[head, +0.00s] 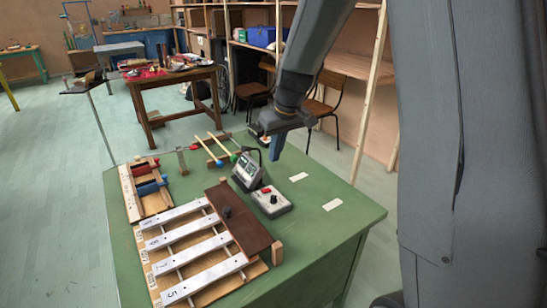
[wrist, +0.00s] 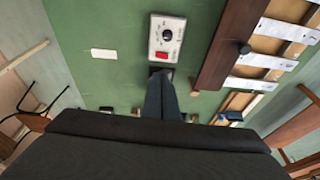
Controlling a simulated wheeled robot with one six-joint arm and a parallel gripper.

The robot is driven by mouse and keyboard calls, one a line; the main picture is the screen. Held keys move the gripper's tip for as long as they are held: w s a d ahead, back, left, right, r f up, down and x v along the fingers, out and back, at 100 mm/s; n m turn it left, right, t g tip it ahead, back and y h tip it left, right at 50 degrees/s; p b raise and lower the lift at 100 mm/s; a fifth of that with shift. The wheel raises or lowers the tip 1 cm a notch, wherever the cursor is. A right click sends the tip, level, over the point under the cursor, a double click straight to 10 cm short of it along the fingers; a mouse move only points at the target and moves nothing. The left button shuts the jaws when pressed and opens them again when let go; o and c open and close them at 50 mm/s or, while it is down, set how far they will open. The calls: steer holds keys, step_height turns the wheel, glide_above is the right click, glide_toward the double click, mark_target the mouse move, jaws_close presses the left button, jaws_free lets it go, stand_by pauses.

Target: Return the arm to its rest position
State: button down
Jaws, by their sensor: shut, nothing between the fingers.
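My gripper (head: 274,148) hangs from my arm over the back right part of the green table (head: 300,250), above the surface and apart from the things on it. Its fingers are together with nothing between them. In the wrist view the shut fingers (wrist: 161,78) point toward a small control box. My arm reaches in from the top right of the head view.
A control box (head: 271,201) with a red switch and black knob stands near a tilted meter (head: 246,171). A metal-bar instrument (head: 200,243) with a brown board (head: 238,218) lies at the left front. Mallets (head: 214,147) lie behind. The table's right side is mostly clear.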

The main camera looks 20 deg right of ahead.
steer(key=s+f+m+g+h, duration=0.1)
steer(key=s+f+m+g, duration=0.1)
steer(key=s, duration=2.3)
steer(key=shift+s+f+m, duration=0.25)
steer(key=shift+f+m, duration=0.45)
steer(key=shift+f, duration=0.15)
